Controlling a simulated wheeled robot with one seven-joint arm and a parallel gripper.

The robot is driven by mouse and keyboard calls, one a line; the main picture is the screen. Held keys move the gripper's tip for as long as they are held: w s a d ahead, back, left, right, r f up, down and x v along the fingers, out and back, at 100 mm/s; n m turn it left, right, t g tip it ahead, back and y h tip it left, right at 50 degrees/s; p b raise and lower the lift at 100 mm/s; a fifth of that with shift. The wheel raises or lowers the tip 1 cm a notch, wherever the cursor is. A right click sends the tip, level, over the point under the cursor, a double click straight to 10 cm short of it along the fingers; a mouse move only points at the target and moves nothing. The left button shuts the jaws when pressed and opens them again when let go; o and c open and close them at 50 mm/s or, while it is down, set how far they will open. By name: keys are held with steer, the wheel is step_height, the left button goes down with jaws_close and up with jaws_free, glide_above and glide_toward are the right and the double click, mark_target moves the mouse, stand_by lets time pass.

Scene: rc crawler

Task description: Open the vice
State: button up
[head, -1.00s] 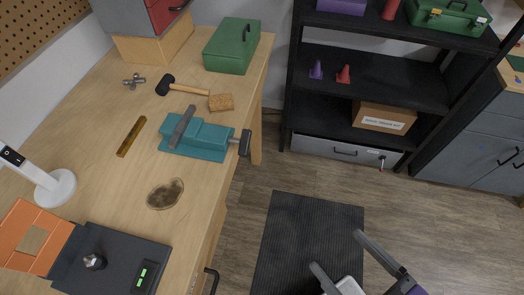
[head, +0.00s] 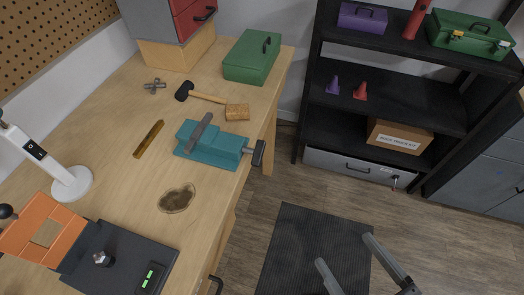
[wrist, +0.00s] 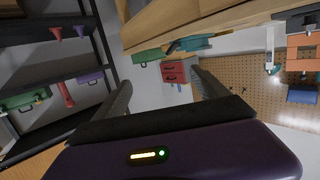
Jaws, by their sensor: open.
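The teal vice (head: 212,148) sits on the wooden workbench near its right edge. A grey jaw bar lies across its top, and a dark handle (head: 258,153) sticks out past the bench edge on its right end. Whether its jaws are apart is too small to tell. My gripper (head: 346,249) is at the bottom right of the head view, over the floor mat, well apart from the vice. Its two fingers are spread with nothing between them. In the wrist view my gripper (wrist: 160,92) also shows empty, and a teal shape (wrist: 193,44), probably the vice, is beyond it.
A mallet (head: 207,97), a sponge-like block (head: 237,112), a green toolbox (head: 252,56) and a brown bar (head: 149,139) lie around the vice. A black shelf (head: 410,95) stands at the back right. The floor mat (head: 315,245) beside the bench is clear.

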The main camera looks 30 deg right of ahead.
steer(key=w+d+f+m+g+p, duration=0.1)
steer(key=w+d+f+m, duration=0.35)
steer(key=w, duration=0.35)
steer(key=w+d+f+m, duration=0.35)
steer(key=w+m, duration=0.25)
steer(key=w, duration=0.2)
steer(key=w+d+f+m+g+p, duration=0.1)
steer(key=w+d+f+m, duration=0.2)
steer(key=w+d+m, duration=0.35)
steer(key=m+g+y, duration=0.1)
steer(key=m+y, duration=0.2)
steer(key=y, duration=1.1)
glide_toward(260, 152)
steer(key=x, duration=0.2)
steer(key=shift+f+p+x, duration=0.1)
steer(key=shift+p+x, duration=0.35)
steer(key=shift+x, duration=1.55)
steer(key=shift+f+p+x, duration=0.15)
steer(key=shift+p+x, duration=0.3)
steer(key=shift+x, duration=1.55)
steer(key=c, duration=1.4)
